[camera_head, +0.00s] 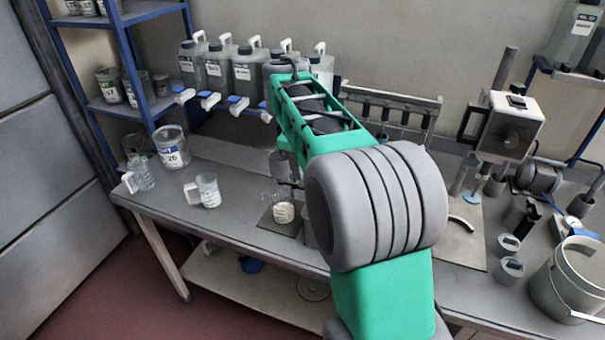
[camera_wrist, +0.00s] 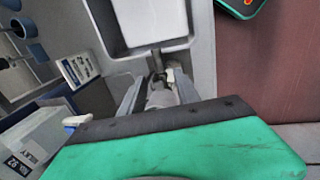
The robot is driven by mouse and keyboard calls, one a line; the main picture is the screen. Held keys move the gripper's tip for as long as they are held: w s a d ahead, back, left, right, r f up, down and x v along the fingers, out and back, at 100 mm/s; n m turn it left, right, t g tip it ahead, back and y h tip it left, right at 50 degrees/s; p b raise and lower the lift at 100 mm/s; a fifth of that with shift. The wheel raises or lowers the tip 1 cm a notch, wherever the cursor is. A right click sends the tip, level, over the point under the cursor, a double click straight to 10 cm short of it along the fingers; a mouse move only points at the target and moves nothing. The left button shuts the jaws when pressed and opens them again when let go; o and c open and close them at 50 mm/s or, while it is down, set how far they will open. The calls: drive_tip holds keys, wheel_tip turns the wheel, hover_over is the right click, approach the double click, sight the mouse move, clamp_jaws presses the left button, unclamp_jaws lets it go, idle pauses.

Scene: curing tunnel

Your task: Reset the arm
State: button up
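My green and grey arm (camera_head: 318,110) reaches over the workbench from the front. My gripper (camera_head: 288,172) is at the far end of the arm, low over the bench and partly hidden by it. A small glass cup with pale contents (camera_head: 283,212) stands on a dark square plate below the gripper. In the wrist view, my gripper (camera_wrist: 158,88) has grey finger-like parts on either side of a narrow grey shape. Whether the fingers grip it is unclear. A pale square-rimmed open shape (camera_wrist: 152,22) lies just ahead of them.
The bench (camera_head: 240,235) holds a handled cup (camera_head: 208,190) and a labelled tub (camera_head: 171,147) at left. Several jugs with taps (camera_head: 215,65) line the wall behind. A grey instrument (camera_head: 510,127) and a bucket (camera_head: 566,283) stand at right. A blue shelf (camera_head: 147,78) stands at far left.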

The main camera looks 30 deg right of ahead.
drive_tip(key=shift+r, duration=0.1)
drive_tip(key=s+a+f+m+t, duration=0.1)
drive_tip(key=s+a+f+m, duration=0.2)
drive_tip(key=s+a, duration=0.4)
drive_tip(key=s+a+f+m+t+y, duration=0.1)
drive_tip(key=s+a+m, duration=0.4)
drive_tip(key=s, duration=0.6)
drive_tip(key=shift+s+a+f+t+y, duration=0.35)
drive_tip(key=shift+a+f, duration=0.55)
drive_tip(key=shift+a, duration=0.2)
